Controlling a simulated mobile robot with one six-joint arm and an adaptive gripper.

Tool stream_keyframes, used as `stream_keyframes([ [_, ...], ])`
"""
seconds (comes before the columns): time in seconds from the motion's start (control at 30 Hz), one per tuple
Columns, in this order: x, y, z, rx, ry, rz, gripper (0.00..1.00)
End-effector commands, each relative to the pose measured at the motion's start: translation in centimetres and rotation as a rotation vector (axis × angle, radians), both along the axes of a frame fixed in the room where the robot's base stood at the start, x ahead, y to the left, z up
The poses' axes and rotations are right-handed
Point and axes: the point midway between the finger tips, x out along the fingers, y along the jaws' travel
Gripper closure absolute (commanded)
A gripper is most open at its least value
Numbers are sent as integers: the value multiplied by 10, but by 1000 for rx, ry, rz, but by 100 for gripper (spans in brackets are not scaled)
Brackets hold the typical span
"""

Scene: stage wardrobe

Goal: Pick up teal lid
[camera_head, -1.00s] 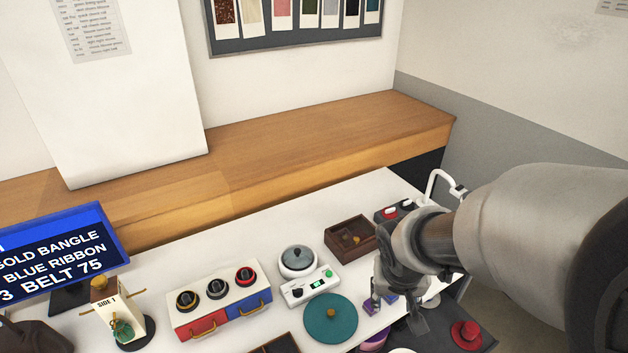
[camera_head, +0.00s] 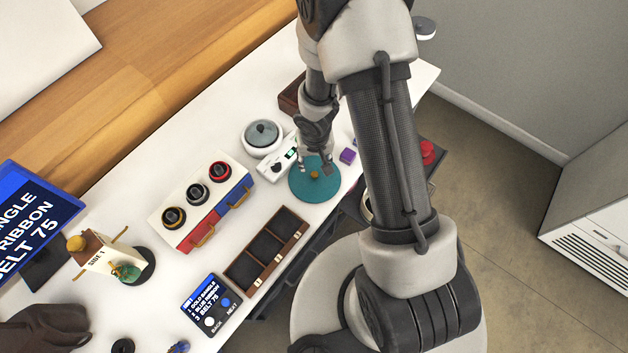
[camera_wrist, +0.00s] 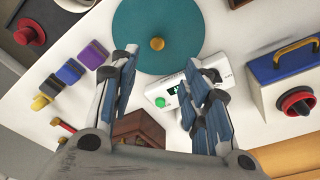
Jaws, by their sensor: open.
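The teal lid (camera_head: 308,184) is a flat round disc with a small gold knob (camera_head: 314,175) at its middle. It lies on the white table near the front edge. In the wrist view the teal lid (camera_wrist: 185,22) shows at the top, its knob (camera_wrist: 157,43) ahead of the fingertips. My gripper (camera_head: 315,166) is over the lid's far part in the head view, with its fingers apart. In the wrist view my gripper (camera_wrist: 160,62) is open, with nothing between its fingers. The knob is not between the pads.
A box with knobs and drawers (camera_head: 200,205), a dark compartment tray (camera_head: 268,252) and a purple block (camera_head: 348,156) are near. A wooden box (camera_wrist: 138,128) shows below the fingers.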

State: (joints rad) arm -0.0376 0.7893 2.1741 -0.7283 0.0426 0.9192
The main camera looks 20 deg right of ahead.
Motion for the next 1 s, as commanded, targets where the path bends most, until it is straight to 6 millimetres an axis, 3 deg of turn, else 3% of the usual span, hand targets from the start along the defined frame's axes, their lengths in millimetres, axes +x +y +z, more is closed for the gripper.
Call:
stream_keyframes([
  [0.03,2,0,-16,0,0,0,57],
  [0.2,6,-1,-46,0,0,0,57],
  [0.57,10,-3,-70,0,0,0,57],
  [0.83,14,-8,-108,0,-1,1,57],
  [1.0,16,-8,-115,0,-1,0,57],
])
